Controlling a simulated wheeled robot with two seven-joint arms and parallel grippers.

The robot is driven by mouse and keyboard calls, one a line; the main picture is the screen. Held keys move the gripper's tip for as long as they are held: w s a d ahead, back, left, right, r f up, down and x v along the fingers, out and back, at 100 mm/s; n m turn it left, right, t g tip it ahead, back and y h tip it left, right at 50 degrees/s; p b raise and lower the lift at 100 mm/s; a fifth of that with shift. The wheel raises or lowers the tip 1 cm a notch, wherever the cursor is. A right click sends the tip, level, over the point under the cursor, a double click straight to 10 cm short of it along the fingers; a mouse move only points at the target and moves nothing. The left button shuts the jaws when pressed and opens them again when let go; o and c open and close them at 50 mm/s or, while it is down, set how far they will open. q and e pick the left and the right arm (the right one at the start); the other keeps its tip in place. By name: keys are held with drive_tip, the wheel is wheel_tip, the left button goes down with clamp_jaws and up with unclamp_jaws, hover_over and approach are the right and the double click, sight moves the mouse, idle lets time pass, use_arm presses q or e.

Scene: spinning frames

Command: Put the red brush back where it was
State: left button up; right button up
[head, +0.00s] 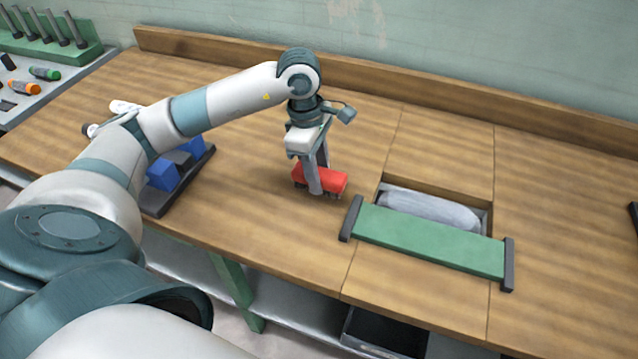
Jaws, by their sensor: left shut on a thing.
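The red brush (334,181) has a red block-shaped back and dark bristles underneath. It is at the middle of the wooden table (250,215), left of the green board. My left gripper (316,185) points down with its fingers around the brush and is shut on it. The near finger covers part of the brush. I cannot tell whether the bristles touch the table. My right gripper is not in view.
A green board (430,242) with dark end bars lies in front of an opening holding a grey roll (430,208). Blue blocks (163,174) sit on a dark tray (178,192) at left. A grey side bench (40,88) holds markers.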

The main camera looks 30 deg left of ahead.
use_arm(q)
drive_tip(key=shift+f+p, duration=0.8)
drive_tip(key=shift+f, duration=1.15)
drive_tip(key=shift+f, duration=0.15)
drive_tip(key=o, duration=1)
